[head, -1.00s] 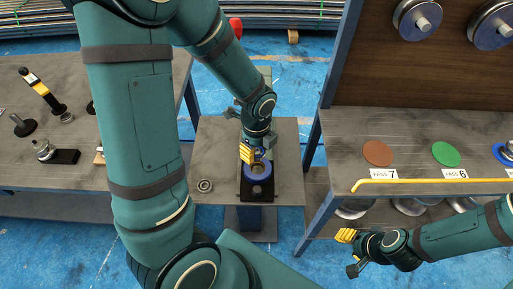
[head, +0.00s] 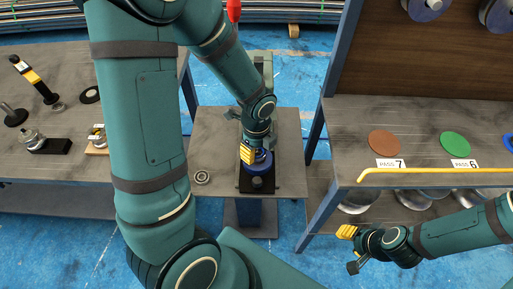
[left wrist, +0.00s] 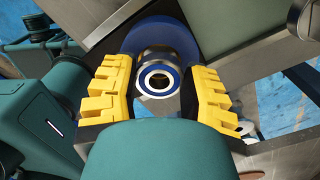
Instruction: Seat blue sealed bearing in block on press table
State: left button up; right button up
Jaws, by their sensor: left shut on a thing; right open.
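The blue sealed bearing (left wrist: 158,78) is a metal ring with a blue seal, between the yellow fingers of my left gripper (left wrist: 160,90) in the left wrist view. My left gripper (head: 252,154) is shut on it, low over the block (head: 258,184) on the press table (head: 215,150). A blue ring (head: 262,168) tops the black-based block; it shows behind the bearing in the left wrist view (left wrist: 135,42). I cannot tell whether the bearing has entered the bore. My right gripper (head: 350,248) is open and empty, in front of the right-hand bench.
A small metal ring (head: 201,177) lies on the press table, left of the block. The left bench (head: 60,165) holds several tools and parts. The right bench (head: 350,120) has brown (head: 384,143) and green (head: 455,144) discs and a yellow rail (head: 430,172).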

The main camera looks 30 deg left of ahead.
pick_arm(q)
jog(key=shift+f+b, duration=0.7)
jog(key=shift+f, duration=0.2)
dwell(0.7)
jog(key=o, duration=1.2)
jog(key=shift+r, duration=0.1)
notch_tip(320, 180, up, 12)
